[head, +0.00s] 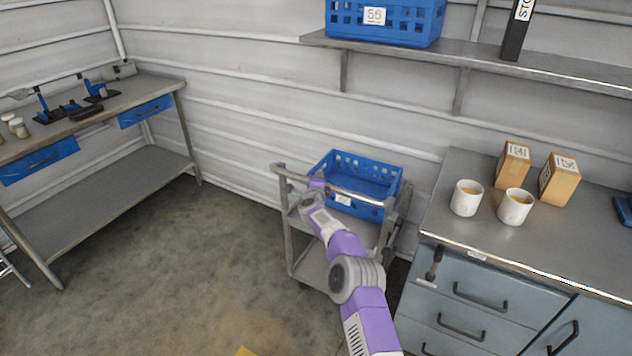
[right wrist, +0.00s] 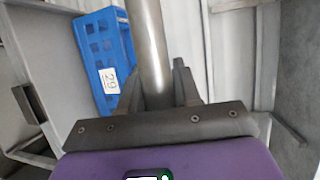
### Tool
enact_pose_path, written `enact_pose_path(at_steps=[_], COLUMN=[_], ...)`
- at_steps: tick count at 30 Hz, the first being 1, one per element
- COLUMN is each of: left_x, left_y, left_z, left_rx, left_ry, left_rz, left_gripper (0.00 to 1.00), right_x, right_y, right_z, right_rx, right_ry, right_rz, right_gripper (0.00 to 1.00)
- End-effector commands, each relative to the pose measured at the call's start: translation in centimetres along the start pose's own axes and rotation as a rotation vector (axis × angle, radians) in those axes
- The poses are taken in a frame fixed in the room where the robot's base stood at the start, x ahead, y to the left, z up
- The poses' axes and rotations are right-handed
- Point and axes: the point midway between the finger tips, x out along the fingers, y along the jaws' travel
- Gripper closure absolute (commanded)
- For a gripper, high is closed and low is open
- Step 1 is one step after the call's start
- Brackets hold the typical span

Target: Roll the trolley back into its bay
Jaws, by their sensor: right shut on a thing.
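The grey metal trolley (head: 312,270) stands near the back wall, close to the left side of the grey-blue cabinet. A blue crate (head: 345,168) sits on its top shelf; its label also shows in the right wrist view (right wrist: 108,75). My right gripper (head: 316,186) is shut on the trolley's handle bar (head: 355,196). In the right wrist view the bar (right wrist: 148,40) passes between the two fingers (right wrist: 156,85). My right arm hides part of the trolley's front. My left gripper is not in view.
The cabinet (head: 480,300) on the right carries two white cups (head: 466,198) and two small boxes (head: 513,165). A workbench (head: 120,105) stands at the left. A wall shelf (head: 400,55) holds another blue crate. Open floor (head: 190,260) lies left of the trolley.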

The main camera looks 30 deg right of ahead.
Motion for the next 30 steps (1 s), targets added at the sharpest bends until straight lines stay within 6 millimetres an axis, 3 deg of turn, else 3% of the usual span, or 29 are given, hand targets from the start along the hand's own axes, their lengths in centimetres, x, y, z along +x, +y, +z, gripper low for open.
enact_pose_path(at_steps=[7, 8, 11, 23, 30], left_x=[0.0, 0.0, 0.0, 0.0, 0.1], left_y=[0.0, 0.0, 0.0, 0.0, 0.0], left_z=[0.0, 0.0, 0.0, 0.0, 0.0], left_rx=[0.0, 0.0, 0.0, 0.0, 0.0], left_ry=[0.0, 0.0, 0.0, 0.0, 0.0], left_rz=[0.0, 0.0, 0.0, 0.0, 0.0], left_gripper=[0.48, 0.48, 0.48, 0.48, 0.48], right_x=[0.0, 0.0, 0.0, -0.2, -1.5], right_y=[-0.6, -0.6, -0.5, -0.4, -0.4], right_z=[-0.1, -0.2, -0.2, -0.1, 0.0], right_rx=[0.0, 0.0, 0.0, -0.001, -0.003], right_ry=[0.0, 0.001, 0.001, 0.001, 0.002], right_rz=[-0.009, -0.01, -0.009, -0.005, -0.003], right_gripper=[1.0, 0.63, 0.48, 0.47, 0.47])
